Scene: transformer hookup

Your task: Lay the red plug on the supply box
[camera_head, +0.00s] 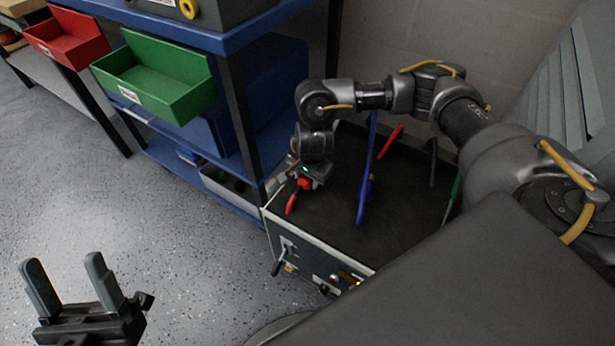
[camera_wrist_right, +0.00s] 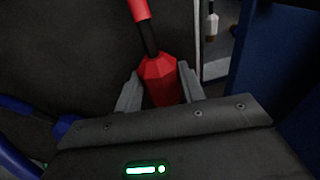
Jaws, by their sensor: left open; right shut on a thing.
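The supply box (camera_head: 330,235) is a dark box with a black top and a light front edge, standing right of the shelf. The red plug (camera_head: 304,183) is at the left part of its top, held in my right gripper (camera_head: 300,185). In the right wrist view the red plug (camera_wrist_right: 160,78) sits between the two grey fingers, with a black and red lead running up from it. I cannot tell whether the plug touches the box top. My left gripper (camera_head: 68,285) is open and empty, over the floor at the lower left.
A blue cable (camera_head: 367,170) and another red piece (camera_head: 390,138) lie on the box top. A blue shelf unit (camera_head: 235,40) with a green bin (camera_head: 155,80) and a red bin (camera_head: 68,40) stands close on the left. The floor (camera_head: 180,260) at the left is clear.

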